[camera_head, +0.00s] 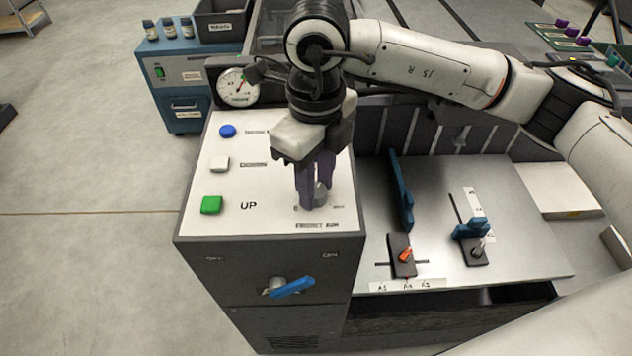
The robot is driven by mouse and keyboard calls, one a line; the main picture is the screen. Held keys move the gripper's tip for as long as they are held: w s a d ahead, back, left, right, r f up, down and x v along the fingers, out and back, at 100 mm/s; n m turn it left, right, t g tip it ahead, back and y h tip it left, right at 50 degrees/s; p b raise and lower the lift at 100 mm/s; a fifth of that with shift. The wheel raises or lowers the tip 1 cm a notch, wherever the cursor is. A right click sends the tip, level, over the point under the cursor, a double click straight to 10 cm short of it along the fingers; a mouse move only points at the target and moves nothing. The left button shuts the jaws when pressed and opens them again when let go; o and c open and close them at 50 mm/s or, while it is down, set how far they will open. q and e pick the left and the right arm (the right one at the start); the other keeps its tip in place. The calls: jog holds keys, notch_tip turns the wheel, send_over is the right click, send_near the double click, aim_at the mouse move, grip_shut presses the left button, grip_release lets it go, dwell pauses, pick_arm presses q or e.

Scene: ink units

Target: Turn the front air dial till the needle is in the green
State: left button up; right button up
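The front air dial (321,196) is a small grey knob on the white panel top, above a printed label that seems to read "FRONT AIR". My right gripper (315,195) points down with purple fingers at the dial, one finger left of the knob and one behind or beside it. The fingers hide part of the knob, and I cannot tell whether they press on it. The round gauge (238,87) stands at the panel's back left. Its red needle points up and slightly right; its coloured zones are too small to read surely. My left gripper is not in view.
Blue (228,131), white (220,164) and green (211,205) buttons line the panel's left side. A blue-handled switch (290,287) is on the front face. Blue upright guides (401,192) and a small orange lever (406,255) stand on the plate at right.

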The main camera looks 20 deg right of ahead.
jog(key=o, duration=0.4)
jog(key=shift+r, duration=0.1)
notch_tip(320, 180, up, 10)
jog(key=shift+b, duration=0.35)
jog(key=shift+r, duration=0.1)
dwell(2.4)
